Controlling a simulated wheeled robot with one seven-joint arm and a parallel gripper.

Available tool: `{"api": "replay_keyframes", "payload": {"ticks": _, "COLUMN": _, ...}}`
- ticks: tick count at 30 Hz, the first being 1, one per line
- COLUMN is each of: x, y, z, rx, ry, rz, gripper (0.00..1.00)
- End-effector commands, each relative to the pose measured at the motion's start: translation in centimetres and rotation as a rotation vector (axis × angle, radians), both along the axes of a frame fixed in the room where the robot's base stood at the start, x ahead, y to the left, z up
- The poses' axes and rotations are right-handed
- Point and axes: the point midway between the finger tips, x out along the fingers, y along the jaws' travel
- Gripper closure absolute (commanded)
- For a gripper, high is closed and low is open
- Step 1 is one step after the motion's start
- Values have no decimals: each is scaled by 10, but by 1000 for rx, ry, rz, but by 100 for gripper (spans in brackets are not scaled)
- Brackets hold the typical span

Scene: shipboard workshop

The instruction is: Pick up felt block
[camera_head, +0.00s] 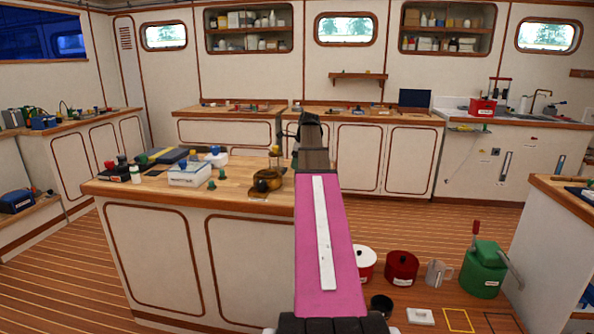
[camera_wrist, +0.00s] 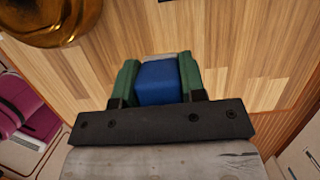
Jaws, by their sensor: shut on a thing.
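In the wrist view my gripper (camera_wrist: 158,64) has two green fingers, one on each side of a blue block (camera_wrist: 158,84), and is shut on it. A pale grey strip shows at the block's far end. The wooden tabletop (camera_wrist: 215,35) lies below; I cannot tell whether the block touches it. In the head view my pink arm reaches forward over the right end of the wooden-topped island (camera_head: 235,190) and hides the gripper and block.
A brass, rounded pot (camera_wrist: 50,15) is close to the left of my gripper; it also shows in the head view (camera_head: 267,180). A white box (camera_head: 188,174) and several small items stand further left. Red pots (camera_head: 402,268) and a green can (camera_head: 483,268) stand on the floor at right.

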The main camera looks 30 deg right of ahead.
Motion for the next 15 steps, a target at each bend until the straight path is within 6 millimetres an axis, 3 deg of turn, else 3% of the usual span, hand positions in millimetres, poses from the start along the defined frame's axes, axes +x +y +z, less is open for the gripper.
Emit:
{"api": "replay_keyframes", "payload": {"ticks": 1, "x": 1, "y": 1, "z": 11, "rx": -1, "ry": -1, "rz": 1, "gripper": 85}}
{"api": "replay_keyframes", "payload": {"ticks": 9, "x": -14, "y": 66, "z": 45, "rx": -1, "ry": -1, "rz": 4, "gripper": 85}}
{"api": "replay_keyframes", "payload": {"ticks": 15, "x": -20, "y": 97, "z": 65, "rx": 0, "ry": -1, "rz": 3, "gripper": 85}}
